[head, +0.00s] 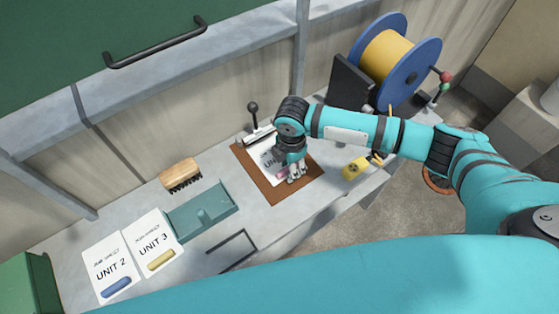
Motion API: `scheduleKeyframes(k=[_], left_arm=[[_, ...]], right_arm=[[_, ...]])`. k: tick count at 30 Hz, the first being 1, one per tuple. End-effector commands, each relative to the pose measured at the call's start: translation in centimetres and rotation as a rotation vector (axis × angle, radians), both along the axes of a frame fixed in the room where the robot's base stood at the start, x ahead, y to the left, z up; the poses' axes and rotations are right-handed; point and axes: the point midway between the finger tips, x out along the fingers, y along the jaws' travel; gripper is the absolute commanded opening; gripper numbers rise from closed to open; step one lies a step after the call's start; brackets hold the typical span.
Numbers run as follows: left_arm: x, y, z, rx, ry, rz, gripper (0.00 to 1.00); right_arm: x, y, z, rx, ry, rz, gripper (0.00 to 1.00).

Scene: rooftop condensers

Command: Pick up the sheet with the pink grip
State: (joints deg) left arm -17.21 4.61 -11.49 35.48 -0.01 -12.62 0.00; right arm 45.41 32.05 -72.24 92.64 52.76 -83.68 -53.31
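A white sheet (268,160) lies on a brown board (309,187) on the grey bench, under a clamp with a black-knobbed lever (253,110). A bit of its pink grip (281,174) shows beside my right gripper (294,178). That gripper points down over the right part of the sheet, at the pink grip, and hides much of both. I cannot tell whether its fingers are closed on the grip. My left gripper is not in view.
Sheets marked UNIT 2 (110,266), with a blue grip, and UNIT 3 (153,241), with a yellow grip, lie at the left. A teal tray (205,207), a brush (181,173), a yellow object (355,168) and a blue-flanged reel (425,62) stand around.

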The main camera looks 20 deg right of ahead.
Motion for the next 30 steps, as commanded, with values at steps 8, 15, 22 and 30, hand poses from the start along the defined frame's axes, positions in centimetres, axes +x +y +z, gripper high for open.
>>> scheduleKeyframes(k=[8,15,22,30], left_arm=[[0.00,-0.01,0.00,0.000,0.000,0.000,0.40],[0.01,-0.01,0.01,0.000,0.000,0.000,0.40],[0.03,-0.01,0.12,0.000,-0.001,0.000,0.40],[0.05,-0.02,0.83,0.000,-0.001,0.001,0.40]], right_arm=[[0.00,0.00,0.03,0.000,0.000,0.000,0.00],[0.01,-0.01,0.06,0.000,0.000,0.000,0.00],[-0.01,-0.01,0.13,0.000,0.000,-0.001,0.00],[-0.14,0.00,0.48,0.000,0.000,-0.003,0.00]])
